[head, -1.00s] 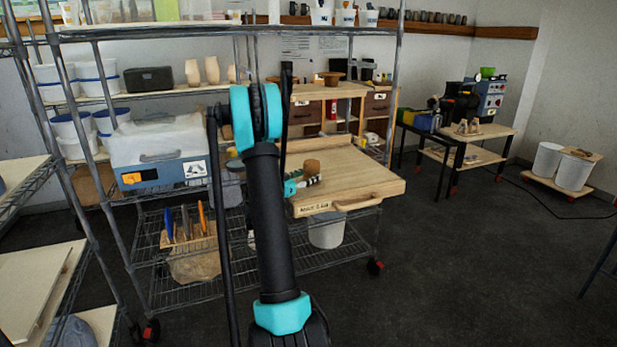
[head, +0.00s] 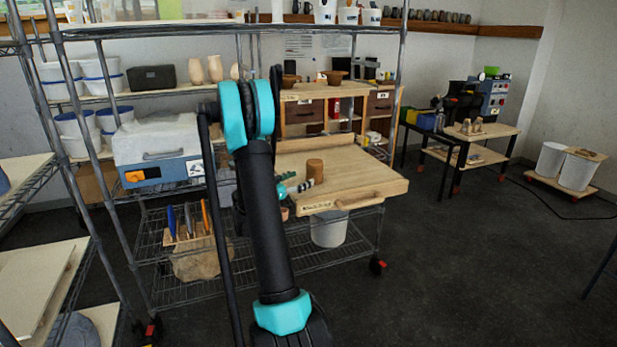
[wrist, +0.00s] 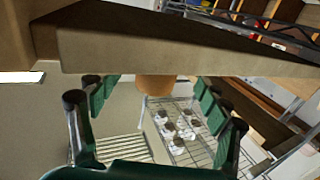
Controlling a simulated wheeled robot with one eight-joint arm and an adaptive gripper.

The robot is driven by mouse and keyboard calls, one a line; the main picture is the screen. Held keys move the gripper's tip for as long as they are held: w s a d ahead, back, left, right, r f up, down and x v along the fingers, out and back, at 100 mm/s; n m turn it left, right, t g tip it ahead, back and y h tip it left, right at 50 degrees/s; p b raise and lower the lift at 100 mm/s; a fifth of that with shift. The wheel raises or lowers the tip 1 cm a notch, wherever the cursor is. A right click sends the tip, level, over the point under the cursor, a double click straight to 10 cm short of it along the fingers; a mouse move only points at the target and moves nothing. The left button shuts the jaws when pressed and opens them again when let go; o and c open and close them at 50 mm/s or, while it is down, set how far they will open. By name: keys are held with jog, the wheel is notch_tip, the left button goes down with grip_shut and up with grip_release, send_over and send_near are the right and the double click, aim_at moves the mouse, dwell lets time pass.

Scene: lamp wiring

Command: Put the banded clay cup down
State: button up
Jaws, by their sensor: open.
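A brown clay cup (head: 315,170) stands upright on the wooden board (head: 365,182) in the head view. Its bands are too small to make out. My gripper (head: 300,187) is at the board's left side, left of the cup and a little nearer to me, mostly hidden by my arm. In the wrist view its green fingers (wrist: 160,110) are spread open with nothing held between them. An orange-brown rounded thing (wrist: 155,85) shows beyond them, its top cut off by a thick pale edge (wrist: 170,55). I cannot tell whether it is the same cup.
A blue-and-white box (head: 160,155) stands on the wire rack left of my arm. A tool holder (head: 188,240) and a white bucket (head: 328,229) are lower down. The board is bare to the cup's right. Open floor (head: 470,270) lies at the right.

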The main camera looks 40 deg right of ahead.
jog(key=s+a+f+n+y, duration=0.3)
jog(key=s+a+n+y, duration=0.2)
jog(key=s+a, duration=0.4)
jog(key=s+a+f+n+t+y, duration=0.1)
jog(key=s+a+f+n+y, duration=0.3)
jog(key=a, duration=1.2)
jog(key=s+a+f+n+y, duration=0.3)
jog(key=s+a+n+y, duration=0.4)
jog(key=s+a, duration=0.5)
jog(key=shift+s+a+f+y, duration=0.2)
jog(key=shift+s+f+y, duration=0.15)
jog(key=shift+s+y, duration=0.5)
